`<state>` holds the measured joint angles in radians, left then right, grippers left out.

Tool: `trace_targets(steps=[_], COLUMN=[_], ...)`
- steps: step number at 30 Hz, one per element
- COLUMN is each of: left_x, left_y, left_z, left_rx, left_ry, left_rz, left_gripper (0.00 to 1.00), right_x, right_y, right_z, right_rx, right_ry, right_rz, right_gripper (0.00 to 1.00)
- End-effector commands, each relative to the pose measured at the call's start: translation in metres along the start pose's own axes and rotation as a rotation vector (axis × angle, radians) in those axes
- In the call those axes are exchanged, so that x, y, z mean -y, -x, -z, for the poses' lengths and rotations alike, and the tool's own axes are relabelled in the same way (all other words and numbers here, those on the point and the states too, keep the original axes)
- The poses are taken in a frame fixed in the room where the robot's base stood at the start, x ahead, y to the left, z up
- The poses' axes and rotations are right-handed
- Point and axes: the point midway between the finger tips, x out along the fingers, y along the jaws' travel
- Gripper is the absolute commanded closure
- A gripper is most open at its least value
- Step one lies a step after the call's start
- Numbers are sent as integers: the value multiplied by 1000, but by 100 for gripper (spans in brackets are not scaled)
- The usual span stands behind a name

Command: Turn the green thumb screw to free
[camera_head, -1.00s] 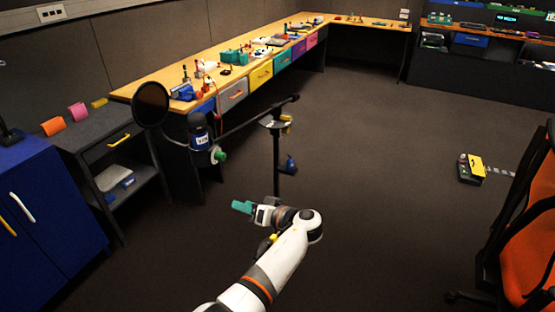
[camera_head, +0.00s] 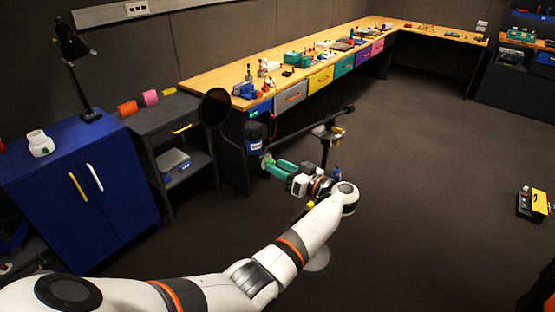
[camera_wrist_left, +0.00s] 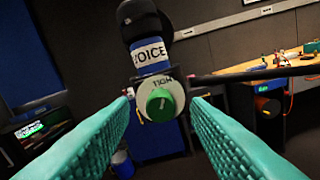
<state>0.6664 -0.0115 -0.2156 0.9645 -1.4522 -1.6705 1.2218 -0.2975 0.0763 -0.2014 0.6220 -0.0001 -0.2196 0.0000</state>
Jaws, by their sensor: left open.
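The green thumb screw (camera_wrist_left: 160,104) faces the camera in the left wrist view, with a white lettered disc (camera_wrist_left: 158,85) around it. It sits below a dark microphone body with a blue band and white label (camera_wrist_left: 150,55). In the head view the microphone (camera_head: 254,137) hangs beside a round black pop filter (camera_head: 215,107). My left gripper (camera_head: 277,167) is open, its teal fingers pointing at the screw. In the wrist view the fingers stand left and right of the screw with gaps on both sides; I cannot tell whether the tips reach its depth. My right gripper is out of view.
A boom arm (camera_head: 312,124) runs from the microphone to a stand. Behind is a long wooden workbench (camera_head: 215,83) with coloured drawers. A blue cabinet (camera_head: 125,180) and a dark shelf unit stand left. Open floor (camera_head: 430,170) lies to the right.

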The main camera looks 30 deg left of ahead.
Motion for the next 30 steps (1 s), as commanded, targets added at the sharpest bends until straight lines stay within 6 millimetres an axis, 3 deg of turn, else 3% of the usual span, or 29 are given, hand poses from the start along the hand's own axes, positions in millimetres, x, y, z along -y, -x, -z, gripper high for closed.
trace_targets(steps=[4, 13, 21, 30], left_x=[0, 0, 0, 0], left_y=[-11, -13, -13, -13], left_z=[-1, 1, 1, 1], left_rx=[1, 0, 0, 0], left_ry=[-1, 0, 0, -32], left_rz=[0, 1, 1, 1], left_gripper=[57, 57, 99, 100], right_x=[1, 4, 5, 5], right_y=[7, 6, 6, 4], right_z=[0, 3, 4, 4], right_rx=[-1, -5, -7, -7], right_ry=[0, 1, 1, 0], right_rz=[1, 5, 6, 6], right_gripper=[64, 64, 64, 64])
